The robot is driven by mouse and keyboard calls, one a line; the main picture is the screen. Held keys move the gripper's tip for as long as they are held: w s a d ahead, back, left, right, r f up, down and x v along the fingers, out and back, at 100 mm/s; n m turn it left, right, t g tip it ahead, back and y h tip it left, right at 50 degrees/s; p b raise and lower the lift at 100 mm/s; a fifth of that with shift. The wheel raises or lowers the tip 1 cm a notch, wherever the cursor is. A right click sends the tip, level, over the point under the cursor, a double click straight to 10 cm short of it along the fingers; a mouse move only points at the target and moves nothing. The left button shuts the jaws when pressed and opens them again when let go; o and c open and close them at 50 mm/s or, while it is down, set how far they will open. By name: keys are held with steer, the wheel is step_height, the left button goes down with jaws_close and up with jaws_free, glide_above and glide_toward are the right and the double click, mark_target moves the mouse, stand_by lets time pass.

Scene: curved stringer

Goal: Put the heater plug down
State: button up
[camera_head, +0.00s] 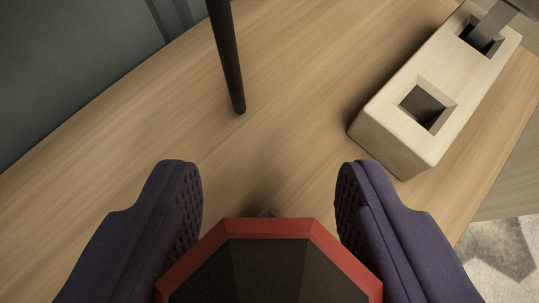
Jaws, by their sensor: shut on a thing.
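The heater plug (268,228) is at the bottom centre of the view, between the two purple fingers of my gripper (267,200). I see its red octagonal rim and dark, recessed near face. A small dark tip shows just beyond the rim. My gripper is shut on the plug, with one padded finger on each side. The plug's body hides its lower part and the exact contact with the fingers. The wooden table top (290,70) lies beyond and below it. I cannot tell whether the plug touches the table.
A pale wooden block (385,140) with two square holes stands at the right. A grey part (495,20) sits in its far hole; the near hole looks empty. A thin dark rod (227,60) meets the table at the upper middle. Bare table lies between rod and block.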

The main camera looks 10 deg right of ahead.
steer(key=shift+f+b, duration=0.85)
steer(key=shift+f, duration=0.85)
steer(key=shift+f, duration=0.2)
steer(key=o, duration=1.1)
steer(key=shift+r, duration=0.1)
